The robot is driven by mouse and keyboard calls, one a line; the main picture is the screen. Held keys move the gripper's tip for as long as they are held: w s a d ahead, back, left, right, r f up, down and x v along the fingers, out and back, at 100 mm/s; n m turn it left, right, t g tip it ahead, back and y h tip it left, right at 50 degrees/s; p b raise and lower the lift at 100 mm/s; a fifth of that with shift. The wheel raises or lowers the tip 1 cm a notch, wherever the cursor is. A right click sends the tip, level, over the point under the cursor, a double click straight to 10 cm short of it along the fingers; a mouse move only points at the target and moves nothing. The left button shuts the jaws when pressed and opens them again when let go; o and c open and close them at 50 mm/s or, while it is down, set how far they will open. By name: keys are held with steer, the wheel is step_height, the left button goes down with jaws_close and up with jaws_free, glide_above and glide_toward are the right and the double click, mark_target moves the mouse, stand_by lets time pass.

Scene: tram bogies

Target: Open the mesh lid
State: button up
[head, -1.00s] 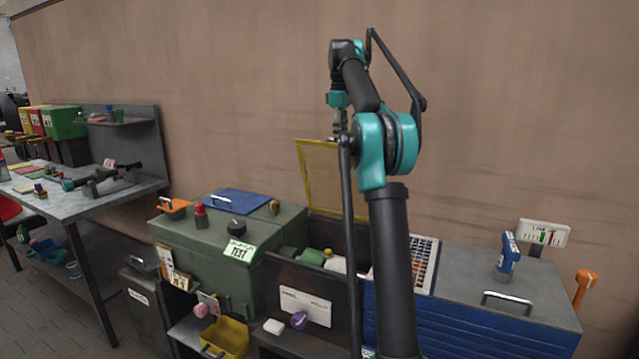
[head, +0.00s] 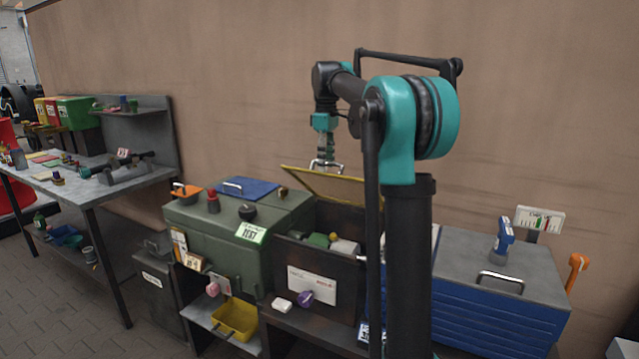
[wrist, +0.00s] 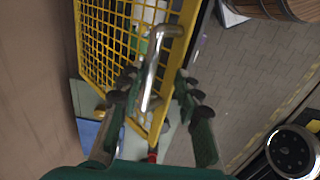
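The yellow-framed mesh lid (head: 330,186) is part raised at a shallow tilt over the open dark bin (head: 345,222), its hinge side toward the wall. In the wrist view, the yellow mesh lid (wrist: 105,45) fills the upper left, with its metal handle (wrist: 155,65) near its edge. My gripper (head: 325,160) is at the handle on the lid's upper edge. In the wrist view, my gripper (wrist: 158,88) has its fingers spread on either side of the handle, with visible gaps, so it is not closed on it.
Inside the bin lie a green item (head: 318,240) and a pale cylinder (head: 345,246). A green box (head: 200,225) with a blue plate (head: 248,187) stands to the left. A blue drawer chest (head: 490,285) with a handle stands right. Bare wall lies behind.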

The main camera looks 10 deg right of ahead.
mark_target(321, 176)
steer(key=shift+t+h, duration=0.3)
steer(key=s+a+f, duration=0.1)
steer(key=f, duration=0.1)
steer(key=s+a+f, duration=0.1)
steer(key=s+f, duration=0.1)
steer(key=shift+s+a, duration=0.1)
steer(key=shift+s+a+f, duration=0.25)
steer(key=shift+s+f, duration=0.1)
steer(key=shift+f, duration=0.35)
steer(key=shift+r, duration=0.1)
step_height(321, 176, up, 20)
steer(key=s+a, duration=0.1)
steer(key=shift+s+a, duration=0.15)
steer(key=shift+s, duration=0.2)
stand_by(1.4)
